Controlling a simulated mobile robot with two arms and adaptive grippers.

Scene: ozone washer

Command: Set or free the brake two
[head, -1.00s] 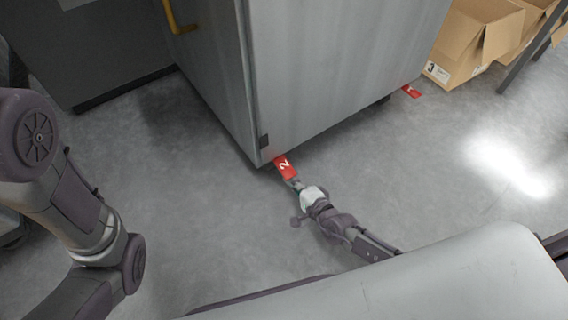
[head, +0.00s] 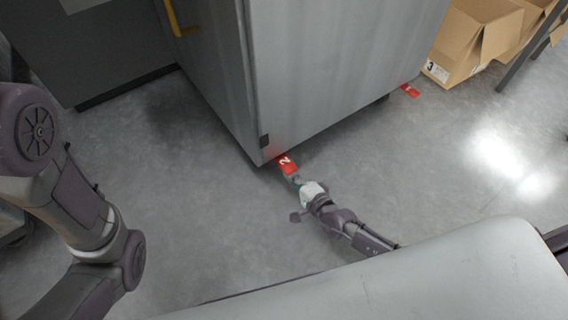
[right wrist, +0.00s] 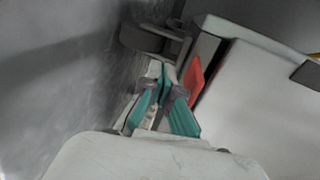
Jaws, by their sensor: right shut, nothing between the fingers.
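The red brake pedal marked 2 (head: 287,165) sticks out from under the near bottom corner of the grey metal cabinet (head: 340,75). My right gripper (head: 296,182) is low by the floor, just in front of this pedal. In the right wrist view its teal-padded fingers (right wrist: 166,100) are shut with nothing between them, and the red pedal (right wrist: 194,82) shows just beyond and to the right of them. I cannot tell whether the fingertips touch the pedal. My left gripper is not in view; only my left arm shows at the left.
Another red brake pedal (head: 410,90) shows under the cabinet's far right corner. Cardboard boxes (head: 470,45) stand at the upper right beside a dark frame leg. A yellow handle (head: 176,22) is on the cabinet. The grey floor (head: 215,215) around the near corner is clear.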

